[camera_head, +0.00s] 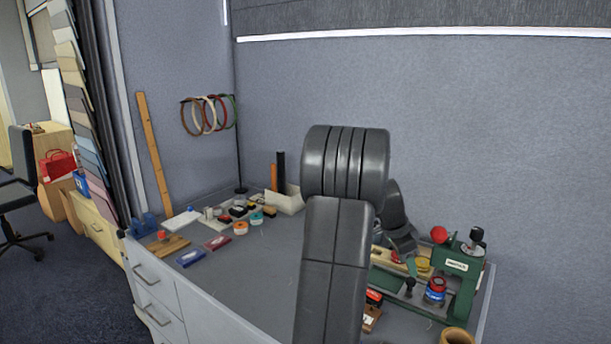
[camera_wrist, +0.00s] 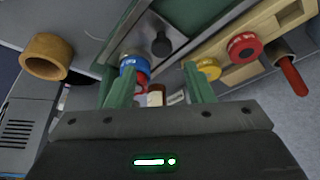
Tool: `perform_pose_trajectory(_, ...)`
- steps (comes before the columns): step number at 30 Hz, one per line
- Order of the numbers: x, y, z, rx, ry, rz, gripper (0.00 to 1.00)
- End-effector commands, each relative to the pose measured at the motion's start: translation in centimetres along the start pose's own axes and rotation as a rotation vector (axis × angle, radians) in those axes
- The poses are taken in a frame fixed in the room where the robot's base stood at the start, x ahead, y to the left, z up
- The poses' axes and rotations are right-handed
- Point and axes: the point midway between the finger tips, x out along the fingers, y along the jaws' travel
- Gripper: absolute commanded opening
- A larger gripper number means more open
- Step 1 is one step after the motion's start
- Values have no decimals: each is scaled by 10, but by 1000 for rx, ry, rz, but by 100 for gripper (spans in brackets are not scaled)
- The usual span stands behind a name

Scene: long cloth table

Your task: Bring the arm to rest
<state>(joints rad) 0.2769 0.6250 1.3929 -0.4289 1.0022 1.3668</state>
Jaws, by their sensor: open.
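My gripper (camera_wrist: 158,88) shows in the wrist view with its two green fingers apart. Nothing is clearly held between them. A blue and red round piece (camera_wrist: 133,66) lies beyond the left finger, and a yellow round piece (camera_wrist: 208,68) lies beyond the right finger. I cannot tell how close the fingertips are to them. In the head view my dark arm (camera_head: 335,260) rises in front of the table and bends over toward its right part.
A green hand press (camera_head: 466,278) stands at the table's right, with a blue and red piece (camera_head: 435,290) beside it. A wooden ring (camera_head: 457,337) is near the front edge; it also shows in the wrist view (camera_wrist: 46,57).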

Motion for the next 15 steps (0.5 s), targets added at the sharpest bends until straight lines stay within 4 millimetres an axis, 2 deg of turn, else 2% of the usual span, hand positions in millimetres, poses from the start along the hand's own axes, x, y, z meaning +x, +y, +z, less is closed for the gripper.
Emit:
perform_pose_trajectory(3,26,1,0,-1,-2,5,48)
perform_pose_trajectory(9,58,0,0,1,-1,2,48)
perform_pose_trajectory(11,65,0,1,0,-1,1,48)
perform_pose_trajectory(12,59,-5,3,-3,0,-2,48)
perform_pose_trajectory(15,57,-10,8,-2,0,-2,48)
